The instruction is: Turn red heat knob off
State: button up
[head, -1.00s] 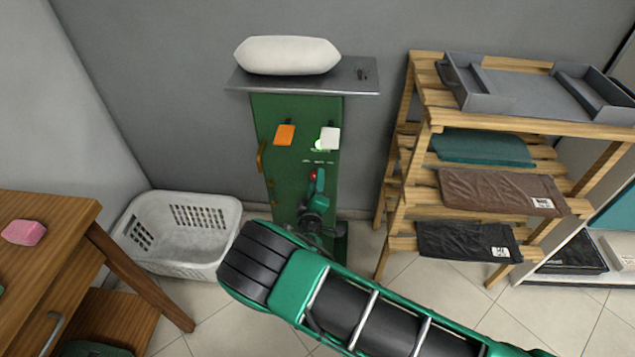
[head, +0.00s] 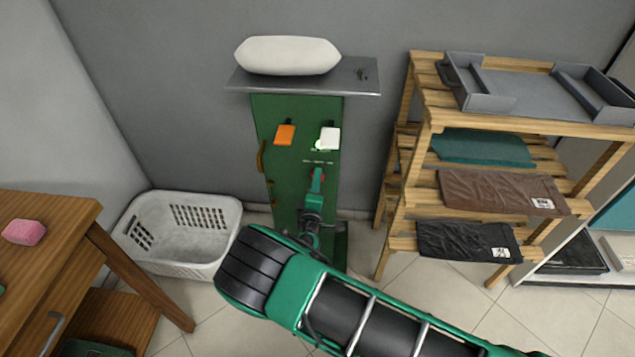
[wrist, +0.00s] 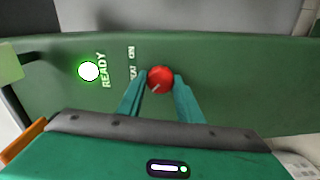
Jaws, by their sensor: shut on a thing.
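The red heat knob (wrist: 160,79) sits on the green machine panel, between my two teal fingers in the wrist view. My gripper (wrist: 160,88) is shut on the knob. A round lamp (wrist: 89,71) glows white-green next to the word "READY".
An orange tag (head: 284,135) and a white tag (head: 329,139) are on the panel above my gripper. A white cushion (head: 288,55) lies on the shelf above. A laundry basket (head: 185,262) stands left, a wooden rack (head: 398,170) right.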

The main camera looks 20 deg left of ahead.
jog(key=shift+s+a+f, duration=0.1)
jog(key=shift+a, duration=0.05)
jog(key=o, duration=1)
jog(key=shift+o, duration=0.2)
jog(key=v, duration=1)
jog(key=shift+s+d, duration=0.2)
jog(key=shift+s, duration=0.1)
jog(key=shift+s, duration=0.1)
